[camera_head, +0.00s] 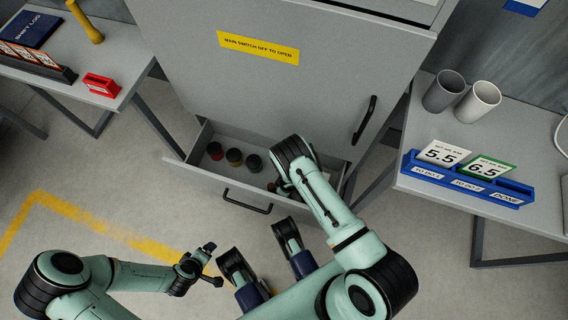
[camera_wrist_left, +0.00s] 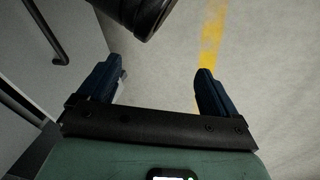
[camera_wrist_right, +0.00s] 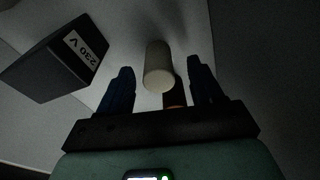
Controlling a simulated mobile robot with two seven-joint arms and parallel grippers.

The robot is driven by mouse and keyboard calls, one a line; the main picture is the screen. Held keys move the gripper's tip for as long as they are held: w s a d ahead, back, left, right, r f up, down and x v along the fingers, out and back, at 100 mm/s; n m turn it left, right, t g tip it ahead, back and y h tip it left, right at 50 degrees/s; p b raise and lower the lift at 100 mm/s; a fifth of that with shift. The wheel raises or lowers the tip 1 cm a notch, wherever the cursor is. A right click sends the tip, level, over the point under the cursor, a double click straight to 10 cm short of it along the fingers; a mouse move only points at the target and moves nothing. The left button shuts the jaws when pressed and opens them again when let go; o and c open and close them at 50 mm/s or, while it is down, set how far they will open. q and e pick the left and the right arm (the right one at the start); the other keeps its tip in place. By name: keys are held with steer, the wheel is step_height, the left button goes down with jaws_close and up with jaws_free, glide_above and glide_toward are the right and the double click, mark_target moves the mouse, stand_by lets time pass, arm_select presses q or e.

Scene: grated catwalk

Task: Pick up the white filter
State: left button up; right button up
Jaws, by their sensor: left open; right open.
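The white filter (camera_wrist_right: 159,62), a pale cylinder, shows in the right wrist view, just ahead of and between the fingertips of my right gripper (camera_wrist_right: 158,72). The fingers are open, with a visible gap on each side of it. In the head view my right gripper is down in the open drawer (camera_head: 229,178), mostly hidden behind my arm, and I cannot see the filter there. My left gripper (camera_head: 213,265) is open and empty over the floor, in front of the drawer; it also shows in the left wrist view (camera_wrist_left: 155,72).
A brown cylinder (camera_wrist_right: 175,96) is beside the filter, and a dark box marked 230 V (camera_wrist_right: 56,58) lies left. Several small cylinders (camera_head: 234,157) stand in the drawer's left part. A grey cup (camera_head: 443,92) and white cup (camera_head: 479,103) stand on the right table.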

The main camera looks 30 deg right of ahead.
steer(key=f, duration=0.1)
steer(key=f+b, duration=0.1)
steer(key=f, duration=0.1)
steer(key=shift+w, duration=0.2)
arm_select(q)
steer(key=s+f, duration=0.1)
steer(key=s+f+g, duration=0.1)
steer(key=s, duration=0.1)
steer(key=shift+a+f, duration=0.2)
steer(key=shift+f, duration=0.1)
arm_select(e)
steer(key=shift+r, duration=0.1)
steer(key=shift+c, duration=0.3)
steer(key=c, duration=1)
arm_select(q)
steer(key=shift+w, duration=0.1)
arm_select(e)
steer(key=shift+c, duration=0.2)
steer(key=shift+r, duration=0.1)
